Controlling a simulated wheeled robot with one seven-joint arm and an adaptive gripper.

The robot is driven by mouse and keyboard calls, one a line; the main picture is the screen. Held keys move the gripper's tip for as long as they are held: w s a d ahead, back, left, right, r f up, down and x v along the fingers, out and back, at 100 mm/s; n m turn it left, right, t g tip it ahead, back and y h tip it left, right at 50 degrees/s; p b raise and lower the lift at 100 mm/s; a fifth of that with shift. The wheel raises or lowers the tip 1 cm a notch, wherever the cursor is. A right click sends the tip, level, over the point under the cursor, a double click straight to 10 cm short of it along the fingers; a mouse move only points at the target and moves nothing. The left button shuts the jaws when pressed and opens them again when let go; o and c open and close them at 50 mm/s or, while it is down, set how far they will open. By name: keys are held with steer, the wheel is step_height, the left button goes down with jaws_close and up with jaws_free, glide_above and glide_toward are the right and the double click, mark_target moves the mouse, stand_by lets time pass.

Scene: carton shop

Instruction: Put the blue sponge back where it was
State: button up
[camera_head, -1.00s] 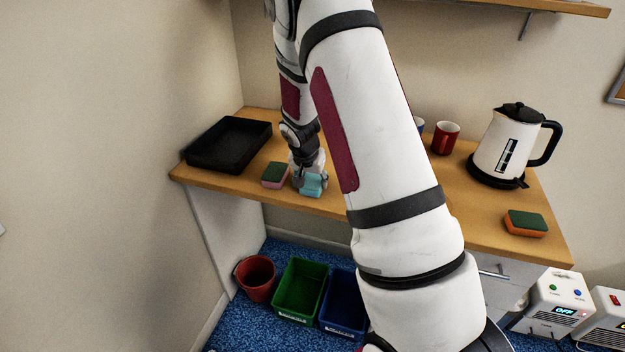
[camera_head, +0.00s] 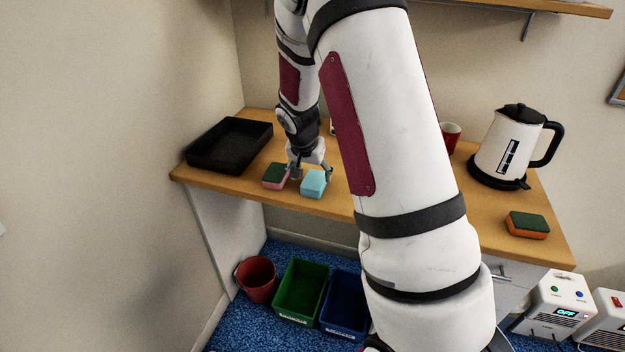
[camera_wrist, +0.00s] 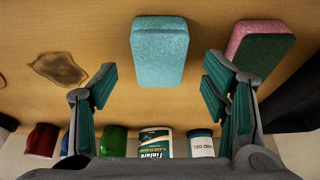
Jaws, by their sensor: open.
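The blue sponge (camera_head: 313,184) lies on the wooden counter (camera_head: 400,213) near its front edge, just right of a pink-and-green sponge (camera_head: 275,176). In the wrist view the blue sponge (camera_wrist: 160,52) lies beyond the fingertips, between their lines, with nothing touching it. My gripper (camera_head: 310,172) is open and empty, just behind and above the blue sponge. In the wrist view my gripper (camera_wrist: 162,90) shows both fingers spread wide. The pink-and-green sponge (camera_wrist: 258,45) is close beyond the right finger.
A black tray (camera_head: 230,145) stands at the counter's left end. A kettle (camera_head: 506,150), a red mug (camera_head: 451,135) and an orange-and-green sponge (camera_head: 527,225) are to the right. Several mugs and jars, including a green mug (camera_wrist: 113,140), line the wrist view's bottom. A dark stain (camera_wrist: 58,68) marks the counter.

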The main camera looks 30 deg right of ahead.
steer(key=s+a+r+n, duration=0.1)
steer(key=s+a+r, duration=0.3)
steer(key=r, duration=0.3)
steer(key=s+a+r+n+t+y, duration=0.1)
steer(key=s+a+r+n, duration=0.1)
steer(key=s+a+r, duration=0.3)
steer(key=s+a+r+n, duration=0.15)
steer(key=s+r, duration=0.25)
steer(key=r, duration=0.4)
steer(key=s+a+r+n+y, duration=0.1)
steer(key=s+a+r+n, duration=0.1)
steer(key=s, duration=0.6)
steer(key=s+a+r+n+t+y, duration=0.1)
steer(key=s+a+r+n, duration=0.1)
steer(key=s+a+n, duration=0.2)
steer(key=s+a, duration=0.2)
steer(key=s, duration=0.2)
steer(key=shift+a, duration=0.4)
